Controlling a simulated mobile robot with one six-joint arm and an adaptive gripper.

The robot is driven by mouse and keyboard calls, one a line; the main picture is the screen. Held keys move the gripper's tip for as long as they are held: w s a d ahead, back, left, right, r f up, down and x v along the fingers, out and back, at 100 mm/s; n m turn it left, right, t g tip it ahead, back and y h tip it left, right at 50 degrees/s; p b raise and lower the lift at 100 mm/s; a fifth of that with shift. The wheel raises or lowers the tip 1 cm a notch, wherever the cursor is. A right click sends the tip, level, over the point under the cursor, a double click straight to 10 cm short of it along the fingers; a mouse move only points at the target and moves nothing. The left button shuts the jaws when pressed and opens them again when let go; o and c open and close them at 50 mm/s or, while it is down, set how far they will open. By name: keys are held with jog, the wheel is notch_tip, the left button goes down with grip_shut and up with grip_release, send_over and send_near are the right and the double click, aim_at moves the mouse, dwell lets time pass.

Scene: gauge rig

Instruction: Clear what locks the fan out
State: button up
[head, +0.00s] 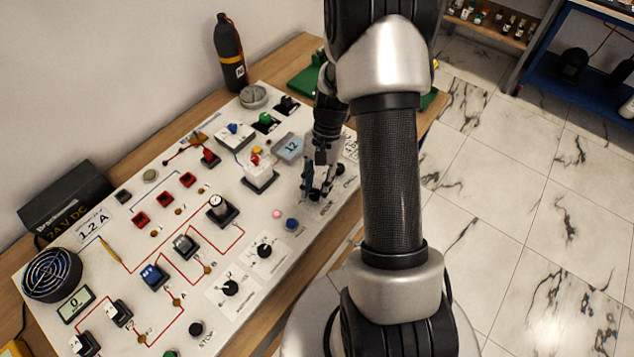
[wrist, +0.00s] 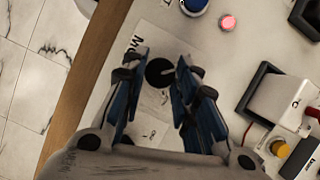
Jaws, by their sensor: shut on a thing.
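A round black fan (head: 52,274) sits at the left end of the white panel (head: 118,245); the small display (head: 76,305) beside it reads 0. My gripper (head: 318,193) is over the right part of the panel. In the wrist view its blue fingers (wrist: 160,66) stand either side of a black rotary knob (wrist: 158,73) and are shut on it. The knob has a pale pointer mark; its printed label is partly hidden by the fingers. A pink-red lamp (head: 277,213) is lit left of my gripper, with a blue button (head: 292,224) next to it.
More black knobs (head: 265,250), switches and a white-lidded box (head: 260,176) stand on the panel. A display (head: 290,149) reads 12. A black power supply (head: 70,203) and a dark bottle (head: 229,52) stand behind. Floor is clear at right.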

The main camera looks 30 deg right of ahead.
jog(key=shift+n, duration=0.6)
jog(key=shift+w+n+g+p, duration=0.1)
jog(key=shift+n+g+p, duration=0.2)
jog(key=shift+p, duration=0.05)
jog(key=o, duration=1.1)
jog(key=shift+c, duration=0.2)
jog(key=shift+h, duration=0.3)
jog(key=v, duration=1.2)
